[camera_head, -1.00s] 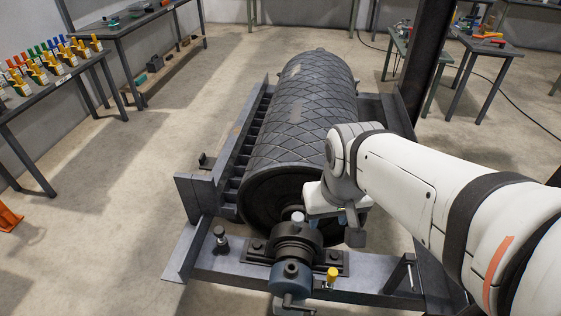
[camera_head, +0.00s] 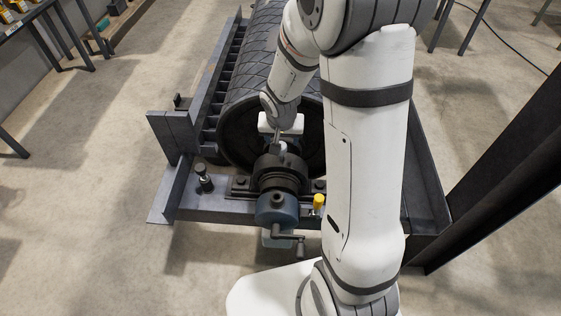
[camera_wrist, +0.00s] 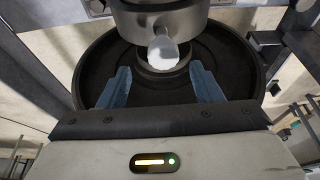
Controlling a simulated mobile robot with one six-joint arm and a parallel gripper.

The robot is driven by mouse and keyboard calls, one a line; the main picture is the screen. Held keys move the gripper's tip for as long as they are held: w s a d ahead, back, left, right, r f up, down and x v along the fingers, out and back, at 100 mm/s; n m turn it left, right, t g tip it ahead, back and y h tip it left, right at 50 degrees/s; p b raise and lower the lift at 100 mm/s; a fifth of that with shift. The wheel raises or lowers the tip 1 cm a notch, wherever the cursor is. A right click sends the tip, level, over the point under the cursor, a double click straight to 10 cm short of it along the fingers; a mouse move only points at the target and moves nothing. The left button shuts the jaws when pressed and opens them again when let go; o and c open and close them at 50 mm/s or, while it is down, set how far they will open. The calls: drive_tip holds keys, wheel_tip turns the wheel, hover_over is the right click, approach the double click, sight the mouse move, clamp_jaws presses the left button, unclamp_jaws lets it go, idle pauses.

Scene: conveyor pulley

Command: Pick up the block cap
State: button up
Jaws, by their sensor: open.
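The block cap (camera_head: 281,172) appears to be the dark rounded top of the bearing block at the near end of the roller; a pale knob stands up on it. In the wrist view the grey rounded housing (camera_wrist: 160,18) is at the top edge, with the pale knob (camera_wrist: 163,51) pointing toward the camera. My gripper (camera_wrist: 161,68) is open, with its two blue-grey fingers apart and the knob just beyond and between their tips. In the head view my gripper (camera_head: 278,137) is just above and behind the cap. I cannot tell whether it touches.
The ribbed roller (camera_head: 250,62) lies behind the block in a steel frame (camera_head: 163,208). A blue crank unit (camera_head: 277,209) projects in front. A yellow-topped part (camera_head: 319,202) and a dark bolt-like part (camera_head: 203,178) flank the block. A dark post (camera_head: 490,175) rises at right.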

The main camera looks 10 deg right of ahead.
sight(280, 161)
drive_tip(key=x, duration=0.2)
drive_tip(key=b+x, duration=0.1)
drive_tip(key=x, duration=0.1)
drive_tip(key=b+x, duration=0.1)
drive_tip(key=x, duration=0.2)
drive_tip(key=shift+s+a+f, duration=0.1)
drive_tip(key=shift+a, duration=0.2)
drive_tip(key=shift+c, duration=0.3)
clamp_jaws()
idle(0.6)
drive_tip(key=shift+r, duration=0.2)
